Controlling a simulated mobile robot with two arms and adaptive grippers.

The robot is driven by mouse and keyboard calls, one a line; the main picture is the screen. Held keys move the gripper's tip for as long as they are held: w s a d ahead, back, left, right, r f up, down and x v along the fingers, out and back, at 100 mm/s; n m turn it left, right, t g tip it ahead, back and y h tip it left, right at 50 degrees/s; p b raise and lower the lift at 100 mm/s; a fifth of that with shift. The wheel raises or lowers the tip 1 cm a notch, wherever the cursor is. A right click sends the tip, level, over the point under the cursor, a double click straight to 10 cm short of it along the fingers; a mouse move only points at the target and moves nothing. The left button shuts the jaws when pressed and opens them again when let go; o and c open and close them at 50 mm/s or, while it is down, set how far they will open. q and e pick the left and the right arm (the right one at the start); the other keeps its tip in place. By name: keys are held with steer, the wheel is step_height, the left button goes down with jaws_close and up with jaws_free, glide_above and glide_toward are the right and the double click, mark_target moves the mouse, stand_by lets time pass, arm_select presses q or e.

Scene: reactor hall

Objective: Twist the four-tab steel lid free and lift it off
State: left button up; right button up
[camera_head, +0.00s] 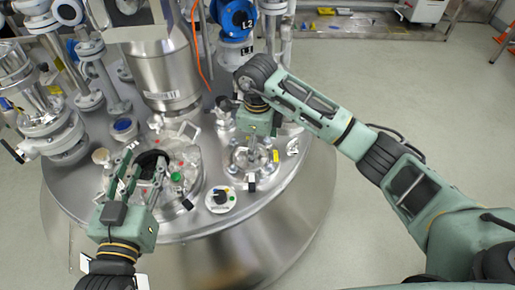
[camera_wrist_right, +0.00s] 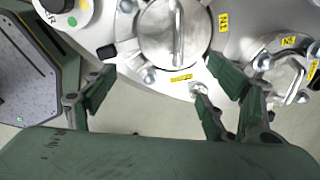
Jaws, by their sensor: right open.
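The steel lid (camera_wrist_right: 165,38) is a round disc with a raised bar handle across it, at the top of the right wrist view. Bolts or tabs show around its edge, and its upper edge is cut off. In the head view it seems to be the round fitting (camera_head: 243,160) just below my right gripper (camera_head: 252,145). In the right wrist view my right gripper (camera_wrist_right: 163,85) is open and empty, its fingers apart, with the lid beyond and between them. My left gripper (camera_head: 141,170) is over the left port of the vessel top, its fingers apart; nothing clearly sits between them.
The vessel top (camera_head: 190,228) is crowded with a tall steel cylinder (camera_head: 165,72), valves and pipes at the back and left. A round control panel (camera_head: 220,199) with knobs lies between the grippers. A second clamped fitting (camera_wrist_right: 285,78) is right of the lid.

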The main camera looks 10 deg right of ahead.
mark_target(259, 162)
step_height(259, 162, down, 7)
steer(key=shift+w+d+r+b, duration=0.1)
steer(key=shift+r+b, duration=0.05)
steer(key=shift+b, duration=0.8)
steer(key=shift+f, duration=0.25)
arm_select(q)
step_height(259, 162, up, 10)
steer(key=s+t+h, duration=0.1)
steer(key=t+h, duration=0.1)
steer(key=t, duration=0.3)
steer(key=shift+s+d+f, duration=0.15)
steer(key=shift+s+d, duration=0.25)
steer(key=shift+d, duration=0.05)
